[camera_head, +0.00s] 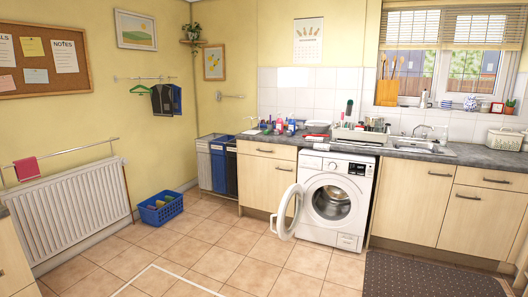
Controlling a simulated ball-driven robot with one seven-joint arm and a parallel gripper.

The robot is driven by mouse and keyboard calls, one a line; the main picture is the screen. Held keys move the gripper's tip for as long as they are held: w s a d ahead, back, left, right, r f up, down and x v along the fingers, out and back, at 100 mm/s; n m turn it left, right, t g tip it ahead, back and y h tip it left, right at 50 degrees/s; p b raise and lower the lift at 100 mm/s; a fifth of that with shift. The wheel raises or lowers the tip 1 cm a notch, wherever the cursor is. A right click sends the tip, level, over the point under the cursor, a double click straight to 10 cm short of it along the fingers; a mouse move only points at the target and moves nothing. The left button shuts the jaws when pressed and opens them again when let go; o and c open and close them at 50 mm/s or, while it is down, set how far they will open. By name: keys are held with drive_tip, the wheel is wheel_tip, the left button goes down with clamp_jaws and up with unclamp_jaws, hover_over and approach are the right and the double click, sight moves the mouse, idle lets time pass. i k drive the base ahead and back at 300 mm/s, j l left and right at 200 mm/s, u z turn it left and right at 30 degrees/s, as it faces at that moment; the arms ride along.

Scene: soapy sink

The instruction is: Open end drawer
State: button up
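The wooden counter units have several drawer fronts with dark handles, and I cannot tell which one is the end drawer. One drawer front (282,152) is at the left end of the counter, above a cupboard door. Another drawer front (505,182) is at the right, under the sink side. Both look shut. A third front (428,172) with a handle is to the right of the washing machine, and it looks shut. My gripper and arm are not in view.
The white washing machine's (350,170) round door (287,212) stands open into the room. A blue basket (161,208) sits on the floor by the radiator (75,213). A dark mat (430,275) lies at the right front. The tiled floor (215,245) in the middle is clear.

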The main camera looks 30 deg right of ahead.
sight(275, 144)
drive_tip(key=i+l+z, duration=0.55)
drive_tip(key=i+l, duration=0.15)
drive_tip(key=i+l+z, duration=0.15)
drive_tip(key=i+z, duration=0.15)
drive_tip(key=i, duration=0.2)
drive_tip(key=i+l+z, duration=0.15)
drive_tip(key=i+z, duration=0.15)
drive_tip(key=i, duration=0.15)
drive_tip(key=i+j+u, duration=0.1)
drive_tip(key=i+u, duration=0.6)
drive_tip(key=i, duration=0.25)
drive_tip(key=i+l+u, duration=0.3)
drive_tip(key=i, duration=0.15)
drive_tip(key=i+j+u, duration=0.1)
drive_tip(key=i+u, duration=0.35)
drive_tip(key=i, duration=0.55)
drive_tip(key=i+z, duration=0.4)
drive_tip(key=i+j+z, duration=0.25)
drive_tip(key=z, duration=0.15)
drive_tip(key=i+j+z, duration=0.8)
